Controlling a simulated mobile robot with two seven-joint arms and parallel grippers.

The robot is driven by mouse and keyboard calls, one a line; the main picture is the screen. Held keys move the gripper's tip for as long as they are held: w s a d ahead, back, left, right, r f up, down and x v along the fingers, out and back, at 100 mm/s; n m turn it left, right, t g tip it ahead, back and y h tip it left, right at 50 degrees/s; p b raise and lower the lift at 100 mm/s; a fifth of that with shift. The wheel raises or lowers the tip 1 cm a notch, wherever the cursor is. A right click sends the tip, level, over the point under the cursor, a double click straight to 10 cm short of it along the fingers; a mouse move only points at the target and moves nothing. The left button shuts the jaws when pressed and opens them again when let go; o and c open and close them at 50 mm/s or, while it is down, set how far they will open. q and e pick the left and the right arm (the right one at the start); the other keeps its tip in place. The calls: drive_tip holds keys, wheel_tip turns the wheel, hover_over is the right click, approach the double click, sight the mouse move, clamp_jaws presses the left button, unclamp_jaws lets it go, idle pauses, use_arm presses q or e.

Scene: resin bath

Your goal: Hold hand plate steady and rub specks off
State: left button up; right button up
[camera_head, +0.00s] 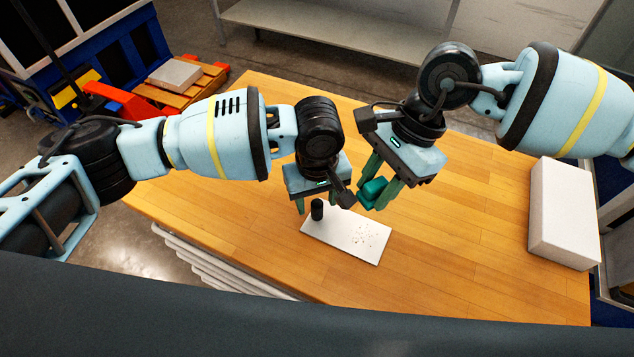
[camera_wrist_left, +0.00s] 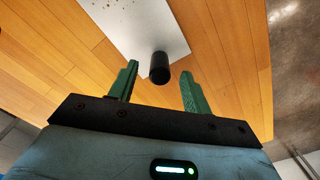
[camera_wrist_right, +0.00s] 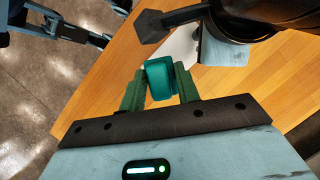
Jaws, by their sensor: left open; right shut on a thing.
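The white hand plate (camera_head: 345,236) lies flat on the wooden table, with small dark specks (camera_head: 368,236) on its right part. A black upright handle (camera_head: 317,210) stands at its left end; it also shows in the left wrist view (camera_wrist_left: 160,67). My left gripper (camera_head: 325,206) is open above the handle end, its fingers apart with the handle beyond and between them in its wrist view. My right gripper (camera_head: 376,197) is shut on a teal block (camera_wrist_right: 160,80) and holds it above the table, beyond the plate's far edge.
A white block (camera_head: 563,215) stands at the table's right edge. The wooden table (camera_head: 470,250) is clear around the plate. A red pallet jack (camera_head: 130,100) with a wooden pallet is on the floor behind left. A grey shelf (camera_head: 340,20) stands at the back.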

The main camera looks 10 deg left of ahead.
use_arm(q)
drive_tip(key=shift+f, duration=1.55)
drive_tip(key=shift+c, duration=0.4)
clamp_jaws()
unclamp_jaws()
drive_tip(key=c, duration=0.8)
